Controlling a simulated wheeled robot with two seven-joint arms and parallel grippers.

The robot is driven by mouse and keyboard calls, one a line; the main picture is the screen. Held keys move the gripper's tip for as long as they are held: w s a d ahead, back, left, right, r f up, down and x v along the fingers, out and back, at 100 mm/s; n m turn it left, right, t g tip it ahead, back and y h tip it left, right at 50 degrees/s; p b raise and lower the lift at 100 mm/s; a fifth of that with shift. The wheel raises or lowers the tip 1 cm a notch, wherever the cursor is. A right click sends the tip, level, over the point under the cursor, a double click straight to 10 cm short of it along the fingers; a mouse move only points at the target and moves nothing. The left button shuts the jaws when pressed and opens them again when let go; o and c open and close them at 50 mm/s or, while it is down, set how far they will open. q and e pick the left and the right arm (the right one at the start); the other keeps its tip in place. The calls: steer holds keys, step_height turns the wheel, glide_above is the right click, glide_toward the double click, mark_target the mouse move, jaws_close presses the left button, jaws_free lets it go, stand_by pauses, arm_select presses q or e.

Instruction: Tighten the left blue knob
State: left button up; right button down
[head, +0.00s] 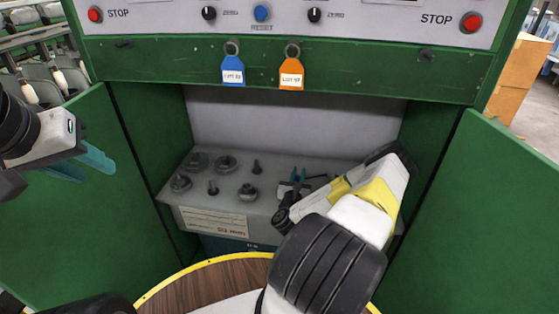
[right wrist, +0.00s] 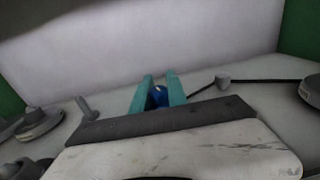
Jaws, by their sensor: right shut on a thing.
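A blue knob (right wrist: 159,97) sits between the two teal fingers of my right gripper (right wrist: 158,93) in the right wrist view. The fingers are closed on its sides, and only part of it shows. In the head view, my right gripper (head: 297,178) is over the right half of the grey shelf (head: 228,196) inside the green cabinet. My right arm hides that end of the shelf and most of the knob. My left gripper (head: 88,165) is empty, with its teal fingers apart, in front of the open left door, well away from the knob.
Several grey knobs and pegs (head: 226,163) stand on the shelf's left half. Open green doors (head: 70,205) flank the cabinet. A blue tag (head: 233,70) and an orange tag (head: 291,74) hang above. A dark rod (right wrist: 265,81) lies behind the right gripper.

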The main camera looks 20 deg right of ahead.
steer(key=m+g+h, duration=0.2)
steer(key=g+h, duration=0.1)
steer(key=s+m+g+h, duration=0.1)
steer(key=m, duration=0.1)
steer(key=shift+d+f+h, duration=0.15)
steer(key=shift+d+h, duration=0.15)
steer(key=shift+d, duration=0.1)
steer(key=shift+m+g, duration=0.3)
steer(key=shift+g, duration=0.3)
steer(key=shift+d+g+h, duration=0.1)
steer(key=shift+g+h, duration=0.3)
steer(key=shift+h, duration=0.1)
steer(key=shift+r, duration=0.2)
steer(key=c, duration=1.3)
jaws_free()
